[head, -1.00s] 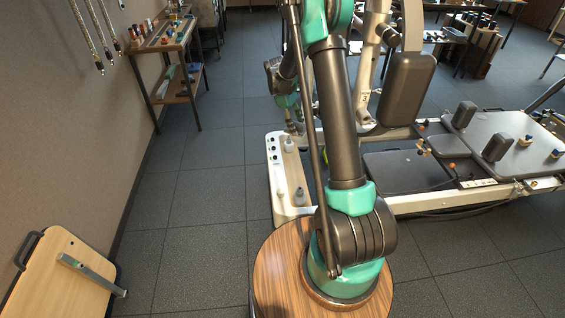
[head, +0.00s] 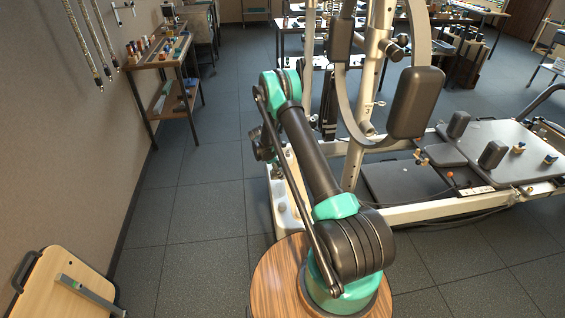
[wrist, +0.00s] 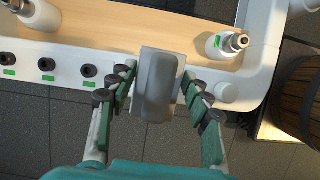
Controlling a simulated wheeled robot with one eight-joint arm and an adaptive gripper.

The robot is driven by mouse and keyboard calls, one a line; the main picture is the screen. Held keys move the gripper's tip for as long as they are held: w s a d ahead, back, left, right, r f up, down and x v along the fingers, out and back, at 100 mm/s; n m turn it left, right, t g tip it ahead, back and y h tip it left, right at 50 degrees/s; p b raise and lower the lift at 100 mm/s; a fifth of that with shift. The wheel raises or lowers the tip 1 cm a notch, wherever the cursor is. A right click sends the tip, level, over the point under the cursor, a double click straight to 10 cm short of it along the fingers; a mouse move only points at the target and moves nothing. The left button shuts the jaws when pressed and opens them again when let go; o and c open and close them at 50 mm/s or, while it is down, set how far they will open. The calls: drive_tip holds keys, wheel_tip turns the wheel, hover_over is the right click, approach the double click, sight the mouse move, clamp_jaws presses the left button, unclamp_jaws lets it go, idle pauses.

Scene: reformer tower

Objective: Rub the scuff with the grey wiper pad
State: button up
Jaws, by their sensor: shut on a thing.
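My gripper (wrist: 158,80) is shut on the grey wiper pad (wrist: 158,88) in the wrist view. The pad is a smooth grey block between the two fingers. It appears over the edge of the reformer's white end frame (wrist: 85,55), and I cannot tell whether it touches anything. In the head view, the pad and my fingertips cannot be made out behind my arm. I cannot make out a scuff in either view; the pad and fingers cover part of the frame.
White fittings with metal tips (wrist: 228,43) stand on the frame's pale wooden top (wrist: 130,22). Dark round sockets (wrist: 47,65) line its edge. A dark padded cushion (head: 416,102) rises right of my arm. A wooden board (head: 60,270) leans at lower left.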

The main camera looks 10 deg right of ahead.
drive_tip(key=shift+w+a+f, duration=0.1)
drive_tip(key=shift+a+f, duration=0.05)
drive_tip(key=shift+f, duration=0.45)
drive_tip(key=shift+a+f, duration=0.1)
drive_tip(key=shift+f, duration=3.55)
drive_tip(key=shift+w+r, duration=0.1)
drive_tip(key=shift+w, duration=1.5)
drive_tip(key=shift+s, duration=0.1)
